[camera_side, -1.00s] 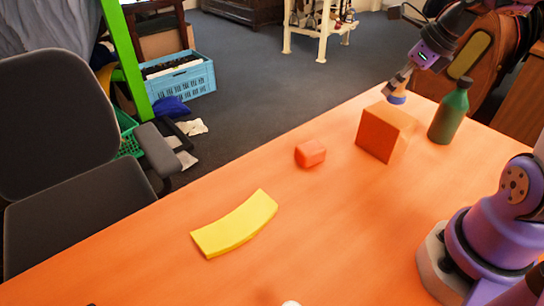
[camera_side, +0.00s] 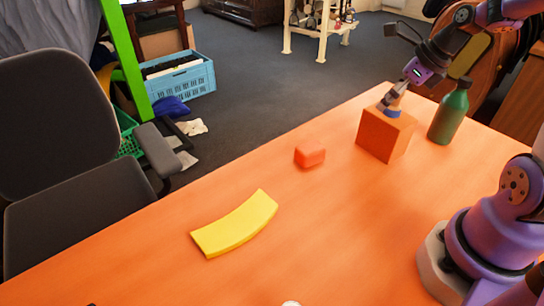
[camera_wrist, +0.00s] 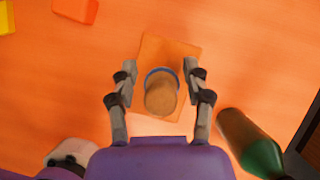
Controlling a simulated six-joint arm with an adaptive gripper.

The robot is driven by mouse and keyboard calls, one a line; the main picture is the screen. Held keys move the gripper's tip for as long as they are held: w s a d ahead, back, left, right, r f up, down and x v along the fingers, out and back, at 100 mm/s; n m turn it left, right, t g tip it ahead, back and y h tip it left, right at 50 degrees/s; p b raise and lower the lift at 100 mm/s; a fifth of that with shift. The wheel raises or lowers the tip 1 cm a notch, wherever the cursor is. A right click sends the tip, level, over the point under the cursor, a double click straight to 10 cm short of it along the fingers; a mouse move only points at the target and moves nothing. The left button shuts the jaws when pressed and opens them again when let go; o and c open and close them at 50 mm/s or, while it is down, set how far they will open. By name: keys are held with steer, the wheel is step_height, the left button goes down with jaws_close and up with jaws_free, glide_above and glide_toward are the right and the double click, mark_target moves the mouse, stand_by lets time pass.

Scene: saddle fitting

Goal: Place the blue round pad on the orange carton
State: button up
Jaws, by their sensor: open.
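The blue round pad (camera_side: 392,113) rests on top of the orange carton (camera_side: 382,137). In the wrist view the pad shows as a blue rim (camera_wrist: 150,76) under a tan knob (camera_wrist: 161,95), over the orange carton (camera_wrist: 172,48). My gripper (camera_side: 390,104) is low over the carton top, around the pad's knob. In the wrist view my gripper (camera_wrist: 160,70) is open, with one finger on each side of the pad and a gap to both. The pad's underside is hidden.
A green bottle (camera_side: 449,112) stands close right of the carton and also shows in the wrist view (camera_wrist: 250,145). A small red-orange block (camera_side: 310,153) and a yellow curved piece (camera_side: 235,224) lie to the left. The table between them is clear.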

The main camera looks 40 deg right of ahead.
steer(key=a+v, duration=0.1)
steer(key=v, duration=0.6)
steer(key=s+a+n, duration=0.1)
steer(key=a+n, duration=0.4)
steer(key=n, duration=0.6)
steer(key=s+a+n+h, duration=0.1)
steer(key=a+n, duration=0.4)
steer(key=n, duration=0.6)
steer(key=s+a+n, duration=0.2)
steer(key=a+n, duration=0.3)
steer(key=n, duration=0.6)
steer(key=shift+s+a, duration=0.25)
steer(key=shift+s, duration=0.1)
